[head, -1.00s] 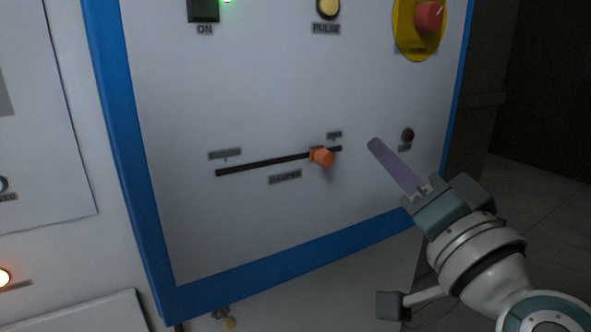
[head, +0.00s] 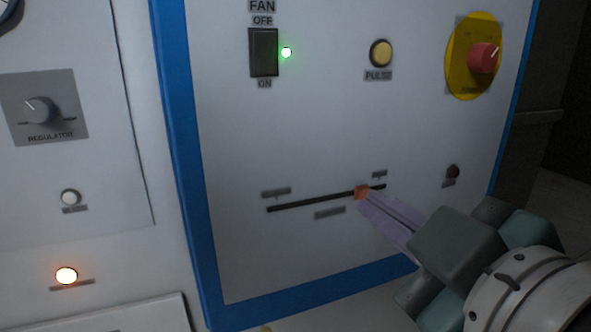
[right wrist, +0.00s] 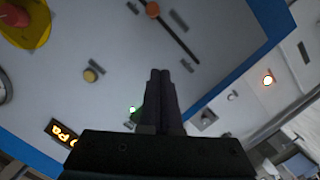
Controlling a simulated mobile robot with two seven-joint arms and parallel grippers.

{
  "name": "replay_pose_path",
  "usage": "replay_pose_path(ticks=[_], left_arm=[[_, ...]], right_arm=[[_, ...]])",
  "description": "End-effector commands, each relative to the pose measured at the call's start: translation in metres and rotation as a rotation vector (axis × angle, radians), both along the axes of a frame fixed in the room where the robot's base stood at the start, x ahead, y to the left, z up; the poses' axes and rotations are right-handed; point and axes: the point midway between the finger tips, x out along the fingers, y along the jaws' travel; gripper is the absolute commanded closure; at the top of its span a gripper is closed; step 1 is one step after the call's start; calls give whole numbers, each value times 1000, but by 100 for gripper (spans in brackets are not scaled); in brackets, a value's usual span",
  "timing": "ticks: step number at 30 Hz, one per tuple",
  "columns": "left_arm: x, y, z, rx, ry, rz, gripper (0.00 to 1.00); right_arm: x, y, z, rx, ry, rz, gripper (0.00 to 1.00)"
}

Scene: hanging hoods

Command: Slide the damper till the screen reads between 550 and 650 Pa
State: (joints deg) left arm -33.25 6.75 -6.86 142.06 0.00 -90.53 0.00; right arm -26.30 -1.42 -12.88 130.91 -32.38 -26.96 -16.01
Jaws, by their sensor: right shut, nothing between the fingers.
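The orange damper knob (head: 362,192) sits near the right end of its dark slot (head: 310,201). It also shows at the top of the right wrist view (right wrist: 152,9). My right gripper (head: 366,206) is shut and empty. In the head view its pale purple fingertips overlap the knob's lower right side; I cannot tell whether they touch it. In the right wrist view the fingertips (right wrist: 160,74) appear apart from the knob. The screen (right wrist: 63,132) shows partly at lower left there, with orange characters including "Pa"; the full number is not readable. My left gripper is not in view.
The panel holds a fan switch (head: 263,52) beside a green light, a yellow pulse button (head: 381,53), a red emergency knob (head: 484,57) and a small dark red button (head: 453,171). A regulator knob (head: 40,108) is on the left panel. The blue frame (head: 187,150) borders the panel.

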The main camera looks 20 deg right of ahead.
Motion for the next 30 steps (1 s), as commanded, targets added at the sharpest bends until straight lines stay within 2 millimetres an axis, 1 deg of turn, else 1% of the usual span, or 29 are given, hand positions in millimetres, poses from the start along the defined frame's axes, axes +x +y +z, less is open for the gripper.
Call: replay_pose_path(ticks=[1, 4, 8, 11, 18, 21, 25, 30], left_arm=[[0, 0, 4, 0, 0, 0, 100], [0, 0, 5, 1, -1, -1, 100], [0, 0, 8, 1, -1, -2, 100], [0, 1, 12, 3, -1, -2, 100], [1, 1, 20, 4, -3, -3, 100], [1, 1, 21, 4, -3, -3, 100], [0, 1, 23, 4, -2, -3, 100], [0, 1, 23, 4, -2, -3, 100]], right_arm=[[-1, -4, 5, -41, 8, -19, 100], [0, -8, 6, -87, 17, -39, 100], [11, -10, 5, -95, 17, -42, 100], [28, -12, 3, -93, 16, -42, 100], [79, -16, -7, -91, 16, -42, 100], [97, -18, -10, -91, 17, -42, 100], [97, -33, -27, -93, 22, -42, 100], [98, -43, -38, -91, 18, -41, 100]])
